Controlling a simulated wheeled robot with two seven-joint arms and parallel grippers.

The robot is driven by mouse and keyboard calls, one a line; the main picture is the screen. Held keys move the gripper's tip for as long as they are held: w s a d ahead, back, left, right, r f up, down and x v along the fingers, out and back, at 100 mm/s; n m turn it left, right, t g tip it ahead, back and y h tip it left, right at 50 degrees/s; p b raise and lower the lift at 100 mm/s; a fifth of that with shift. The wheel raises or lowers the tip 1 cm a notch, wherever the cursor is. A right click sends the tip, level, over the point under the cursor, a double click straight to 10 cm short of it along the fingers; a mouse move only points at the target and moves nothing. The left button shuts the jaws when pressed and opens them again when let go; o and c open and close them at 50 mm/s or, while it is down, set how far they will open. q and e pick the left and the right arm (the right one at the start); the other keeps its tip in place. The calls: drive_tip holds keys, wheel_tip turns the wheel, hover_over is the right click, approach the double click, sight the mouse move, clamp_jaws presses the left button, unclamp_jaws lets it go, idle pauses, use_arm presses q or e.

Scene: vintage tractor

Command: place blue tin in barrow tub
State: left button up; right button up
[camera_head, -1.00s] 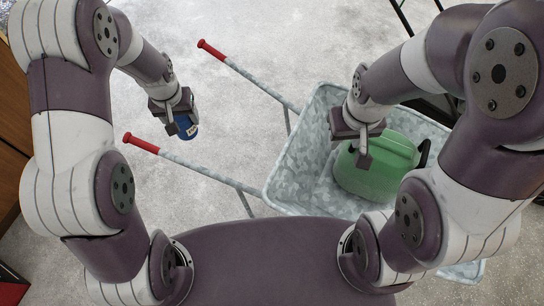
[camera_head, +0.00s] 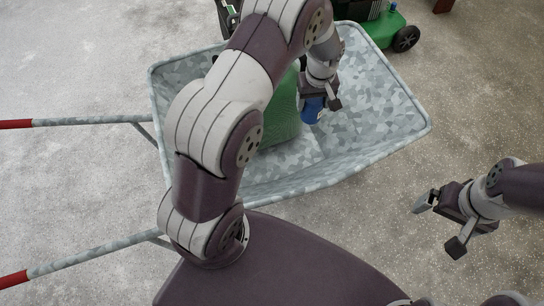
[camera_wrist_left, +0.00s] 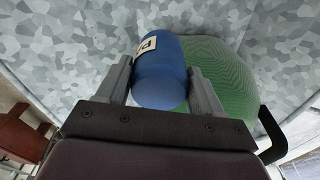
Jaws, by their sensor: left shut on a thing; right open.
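The blue tin (camera_head: 312,110) is held over the inside of the grey galvanised barrow tub (camera_head: 385,115). In the left wrist view the blue tin (camera_wrist_left: 160,75), with a pale label, sits between the two fingers. My left gripper (camera_head: 322,102) is shut on it. From these views I cannot tell whether the tin touches the tub's floor. My right gripper (camera_head: 436,222) is open and empty, outside the tub to the lower right.
A green can (camera_head: 284,115) stands in the tub beside the tin, partly hidden by my left arm; it also shows in the left wrist view (camera_wrist_left: 222,75). A green wheeled machine (camera_head: 380,25) stands behind the tub. Red-gripped barrow handles (camera_head: 80,122) extend left. Floor at right is clear.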

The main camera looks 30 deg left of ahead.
use_arm(q)
wheel_tip(320, 180, down, 15)
drive_tip(key=w+n+b, duration=0.2)
drive_tip(key=n+b, duration=0.2)
drive_tip(key=b, duration=0.6)
drive_tip(key=s+a+f+b, duration=0.1)
drive_tip(key=s+a+f, duration=0.1)
drive_tip(key=f, duration=0.1)
drive_tip(key=s+a+f+b, duration=0.2)
drive_tip(key=s+a+f, duration=0.1)
drive_tip(key=f, duration=0.1)
drive_tip(key=s+a+f+b, duration=0.1)
drive_tip(key=s+a+f, duration=0.2)
drive_tip(key=shift+f+b, duration=0.25)
drive_tip(key=shift+b, duration=0.15)
drive_tip(key=shift+f, duration=0.1)
drive_tip(key=shift+c, duration=0.6)
use_arm(e)
wheel_tip(320, 180, down, 19)
